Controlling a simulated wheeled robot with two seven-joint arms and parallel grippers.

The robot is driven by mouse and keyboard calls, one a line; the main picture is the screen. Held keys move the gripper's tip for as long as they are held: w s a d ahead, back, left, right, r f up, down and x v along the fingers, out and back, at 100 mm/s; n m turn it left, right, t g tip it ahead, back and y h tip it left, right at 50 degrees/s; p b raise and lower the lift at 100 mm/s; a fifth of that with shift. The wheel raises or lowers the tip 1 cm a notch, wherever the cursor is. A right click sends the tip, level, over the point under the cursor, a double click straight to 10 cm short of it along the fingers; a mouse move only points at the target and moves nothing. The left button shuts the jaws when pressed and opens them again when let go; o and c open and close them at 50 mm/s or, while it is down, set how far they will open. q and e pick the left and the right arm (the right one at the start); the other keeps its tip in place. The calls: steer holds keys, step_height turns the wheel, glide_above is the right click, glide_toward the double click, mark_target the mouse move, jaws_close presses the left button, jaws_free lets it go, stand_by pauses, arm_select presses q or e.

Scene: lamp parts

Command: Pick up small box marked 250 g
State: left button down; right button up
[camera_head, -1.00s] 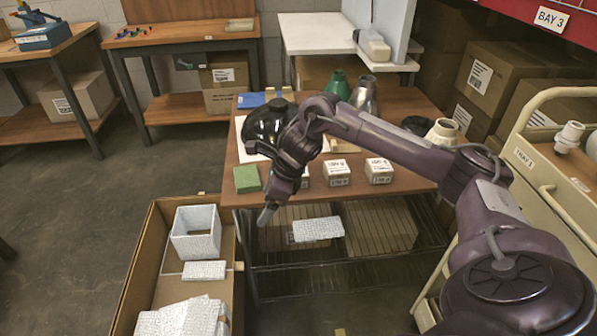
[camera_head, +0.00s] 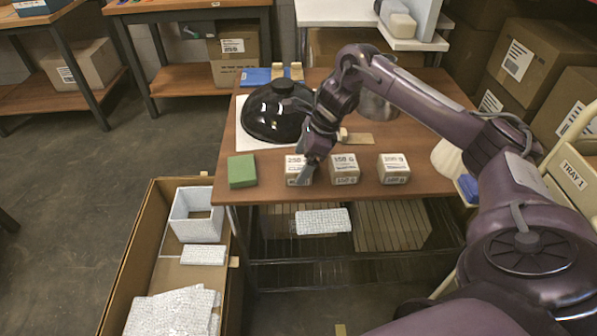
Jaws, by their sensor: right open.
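Three small boxes stand in a row near the front edge of the wooden table. The left box (camera_head: 291,169) has a label that seems to read 250 g, though the print is small. The middle box (camera_head: 344,169) seems to read 150 g, and the right box (camera_head: 394,168) seems to read 200 g. My right gripper (camera_head: 302,178) is open and points down at the left box, with a finger covering part of its right side. I cannot tell whether it touches the box. My left gripper is not in view.
A green block (camera_head: 242,171) lies left of the boxes. A black dome (camera_head: 272,112) sits on a white sheet behind them. An open carton (camera_head: 140,255) with white foam pieces stands on the floor at front left. My right arm covers part of the table's right side.

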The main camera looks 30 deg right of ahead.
steer(key=shift+x, duration=0.8)
steer(key=shift+w+a+f, duration=0.1)
steer(key=shift+a+f, duration=0.15)
steer(key=shift+f, duration=0.3)
steer(key=c, duration=1.2)
steer(key=shift+r, duration=0.1)
